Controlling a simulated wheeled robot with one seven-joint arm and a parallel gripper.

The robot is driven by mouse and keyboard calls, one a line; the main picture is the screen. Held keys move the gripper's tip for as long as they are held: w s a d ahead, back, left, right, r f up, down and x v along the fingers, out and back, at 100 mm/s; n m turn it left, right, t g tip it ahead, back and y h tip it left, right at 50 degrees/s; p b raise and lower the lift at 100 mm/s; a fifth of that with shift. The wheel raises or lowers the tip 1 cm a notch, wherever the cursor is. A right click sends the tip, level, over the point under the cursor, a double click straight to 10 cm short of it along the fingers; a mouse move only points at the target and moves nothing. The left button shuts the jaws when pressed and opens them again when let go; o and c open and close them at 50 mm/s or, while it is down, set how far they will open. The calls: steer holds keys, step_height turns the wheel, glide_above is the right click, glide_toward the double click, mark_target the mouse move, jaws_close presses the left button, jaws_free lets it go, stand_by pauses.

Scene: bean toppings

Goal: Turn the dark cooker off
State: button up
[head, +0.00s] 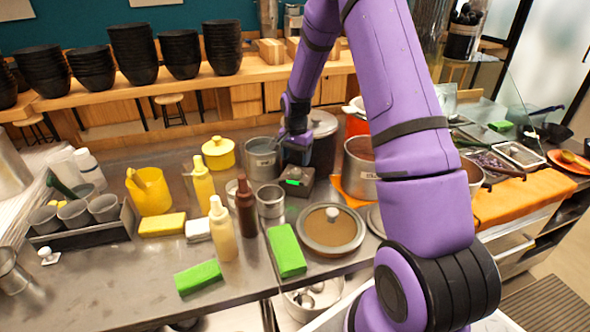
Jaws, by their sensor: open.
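The dark cooker (324,150) is a dark round pot with a silvery lid, standing at the back of the steel counter, partly hidden by my arm. A small dark grey box with a lit green display (294,182) sits just in front of it and looks like its control panel. My gripper (296,160) is dark, points down and is open, just above this box and against the cooker's left side in the picture. The fingertips are small and partly hidden, so I cannot tell whether they touch the box.
A steel pot (262,160) stands close on the left, and another steel pot (360,178) on the right. A brown bottle (246,210), a steel cup (270,200) and a lidded pan (331,230) are in front. Black bowls (133,55) line the back shelf.

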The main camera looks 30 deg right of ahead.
mark_target(296, 170)
steer(key=shift+f, duration=2.6)
steer(key=shift+c, duration=0.5)
steer(key=c, duration=0.8)
steer(key=shift+n, duration=0.3)
steer(key=n, duration=0.3)
steer(key=shift+n, duration=2.6)
